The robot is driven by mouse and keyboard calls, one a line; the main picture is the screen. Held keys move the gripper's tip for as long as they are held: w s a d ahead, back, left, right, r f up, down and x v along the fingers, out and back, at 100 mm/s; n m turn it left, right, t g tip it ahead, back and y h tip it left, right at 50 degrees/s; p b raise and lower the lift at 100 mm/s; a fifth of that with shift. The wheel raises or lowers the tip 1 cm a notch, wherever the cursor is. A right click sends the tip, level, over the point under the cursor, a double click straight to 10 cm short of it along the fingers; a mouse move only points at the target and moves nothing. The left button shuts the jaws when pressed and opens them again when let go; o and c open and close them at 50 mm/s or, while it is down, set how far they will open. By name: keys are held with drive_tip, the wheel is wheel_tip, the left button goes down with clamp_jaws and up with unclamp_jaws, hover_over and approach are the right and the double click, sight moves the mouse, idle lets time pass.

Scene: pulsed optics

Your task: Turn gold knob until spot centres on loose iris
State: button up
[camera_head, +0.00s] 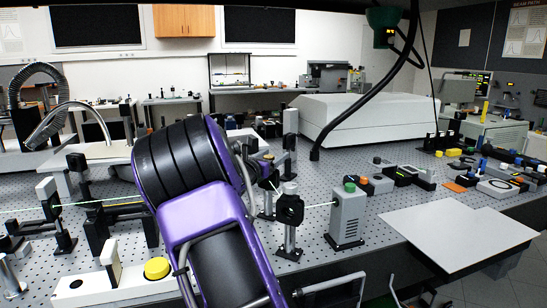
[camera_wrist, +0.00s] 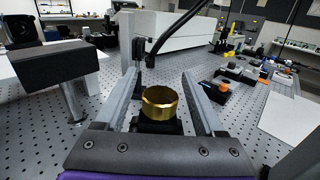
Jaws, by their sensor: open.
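The gold knob (camera_wrist: 158,103) sits on a dark mount in the wrist view, between the two grey fingers of my open gripper (camera_wrist: 160,78). There appears to be a gap on both sides, so the fingers do not seem to touch it.
A dark block on a post (camera_wrist: 55,65) is close left of my gripper. A white box with a yellow button (camera_head: 157,268) is at front left. A white board (camera_head: 455,235) lies at right.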

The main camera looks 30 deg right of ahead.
drive_tip(key=shift+w+d, duration=0.1)
drive_tip(key=shift+d, duration=0.05)
drive_tip(key=shift+c, duration=0.2)
clamp_jaws()
drive_tip(key=shift+r+m+g+p, duration=0.3)
drive_tip(key=shift+g+p, duration=0.1)
drive_tip(key=shift+p, duration=0.65)
drive_tip(key=shift+s+f+m+g+h+p, duration=0.15)
drive_tip(key=shift+s+m+g+p, duration=0.35)
drive_tip(key=shift+m+g+p, duration=1.65)
drive_tip(key=shift+s+f+m+g+h+p, duration=0.1)
drive_tip(key=shift+s+m+g+p, duration=0.7)
drive_tip(key=shift+g, duration=2.3)
drive_tip(key=shift+s+f+m+g+h+p, duration=0.15)
drive_tip(key=shift+m+g+p, duration=1.6)
drive_tip(key=shift+m+g, duration=0.7)
drive_tip(key=shift+s+r+m+g+y, duration=0.1)
drive_tip(key=shift+m+g+y, duration=0.25)
drive_tip(key=shift+g, duration=0.55)
